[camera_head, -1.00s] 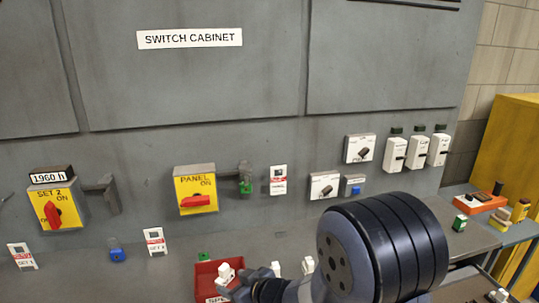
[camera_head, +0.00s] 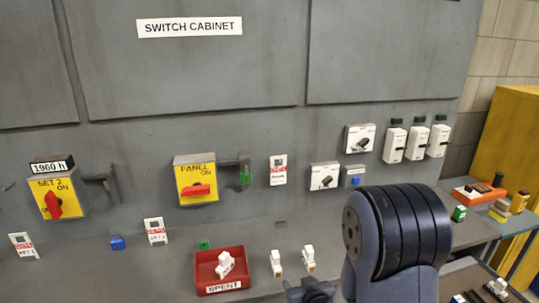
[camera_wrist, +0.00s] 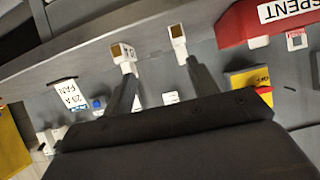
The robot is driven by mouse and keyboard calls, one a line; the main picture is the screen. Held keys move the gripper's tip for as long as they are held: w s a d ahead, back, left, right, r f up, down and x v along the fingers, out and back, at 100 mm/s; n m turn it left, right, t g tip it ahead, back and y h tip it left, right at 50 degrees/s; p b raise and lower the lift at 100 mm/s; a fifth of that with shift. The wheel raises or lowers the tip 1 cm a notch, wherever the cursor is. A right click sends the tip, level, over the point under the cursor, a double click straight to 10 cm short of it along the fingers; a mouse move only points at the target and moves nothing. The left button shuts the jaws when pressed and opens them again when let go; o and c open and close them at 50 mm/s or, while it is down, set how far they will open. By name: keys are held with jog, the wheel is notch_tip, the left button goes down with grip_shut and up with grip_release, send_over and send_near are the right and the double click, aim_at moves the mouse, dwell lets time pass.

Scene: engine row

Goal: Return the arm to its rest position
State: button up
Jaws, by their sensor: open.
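My gripper (camera_wrist: 162,64) shows in the wrist view with its two fingers spread apart and nothing between them. Two white pieces with tan ends show beyond the fingertips, the left one (camera_wrist: 122,54) and the right one (camera_wrist: 178,42); whether the fingers touch them I cannot tell. In the head view, my arm's large dark joint fills the lower right, and a dark wrist part shows at the bottom edge; the fingertips are not visible there. The red SPENT tray (camera_head: 205,277) stands left of the wrist, with a white piece (camera_head: 225,264) in it.
The switch cabinet (camera_head: 200,75) stands behind, with yellow PANEL (camera_head: 194,178) and SET 2 (camera_head: 52,197) switches projecting. Two white pieces (camera_head: 276,263) (camera_head: 308,259) stand on the grey ledge near my wrist. An orange tray (camera_head: 478,199) with small items is at right.

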jog(key=shift+m+h, duration=0.6)
jog(key=shift+h, duration=0.1)
jog(key=d+f, duration=0.1)
jog(key=d+f+b, duration=0.1)
jog(key=d+f, duration=0.1)
jog(key=shift+s+d+b, duration=0.25)
jog(key=shift+s+b, duration=0.05)
